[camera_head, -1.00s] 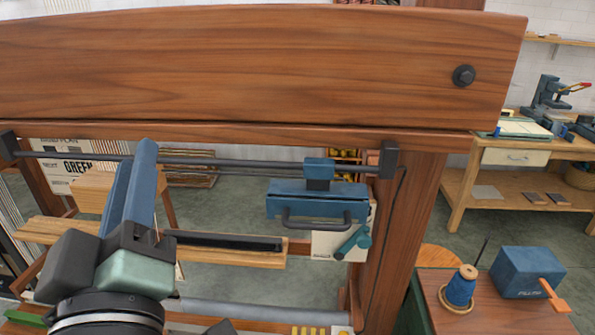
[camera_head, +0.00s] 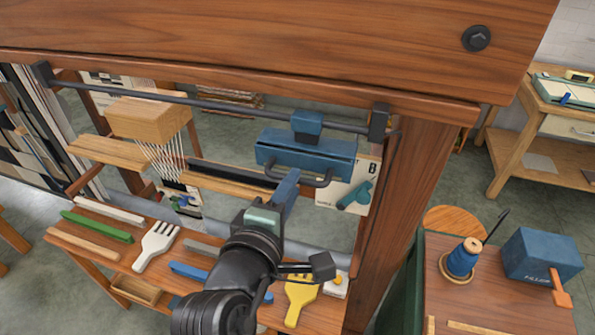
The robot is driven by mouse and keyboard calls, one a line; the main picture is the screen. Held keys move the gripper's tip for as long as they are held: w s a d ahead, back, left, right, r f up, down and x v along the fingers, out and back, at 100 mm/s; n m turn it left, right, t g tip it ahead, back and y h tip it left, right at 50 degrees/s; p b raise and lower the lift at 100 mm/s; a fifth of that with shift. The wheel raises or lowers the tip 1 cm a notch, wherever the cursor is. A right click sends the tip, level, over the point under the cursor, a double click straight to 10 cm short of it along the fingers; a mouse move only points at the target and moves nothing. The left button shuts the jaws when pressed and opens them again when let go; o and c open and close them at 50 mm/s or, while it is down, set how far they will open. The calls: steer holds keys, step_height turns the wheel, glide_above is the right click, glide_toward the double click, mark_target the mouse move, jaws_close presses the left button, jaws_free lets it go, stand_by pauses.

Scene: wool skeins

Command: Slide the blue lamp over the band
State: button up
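The blue lamp (camera_head: 312,147) hangs from a dark rail (camera_head: 215,106) under the loom's top beam, near the rail's right end. A dark bar handle (camera_head: 318,181) runs along its near lower side. White threads with a small patterned woven piece, perhaps the band (camera_head: 183,201), hang below a wooden block to the left of the lamp. My gripper (camera_head: 290,180) points up at the left part of the handle, its blue fingers overlapping it in the picture. I cannot tell whether they touch it or whether they are apart.
A white card with a teal knob (camera_head: 355,196) hangs behind the lamp, beside the right post (camera_head: 395,215). A bench below holds a white fork-shaped comb (camera_head: 157,243), a yellow comb (camera_head: 298,299) and several sticks. The rail looks clear between lamp and threads.

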mark_target(303, 150)
steer(key=shift+x, duration=1.55)
jaws_close()
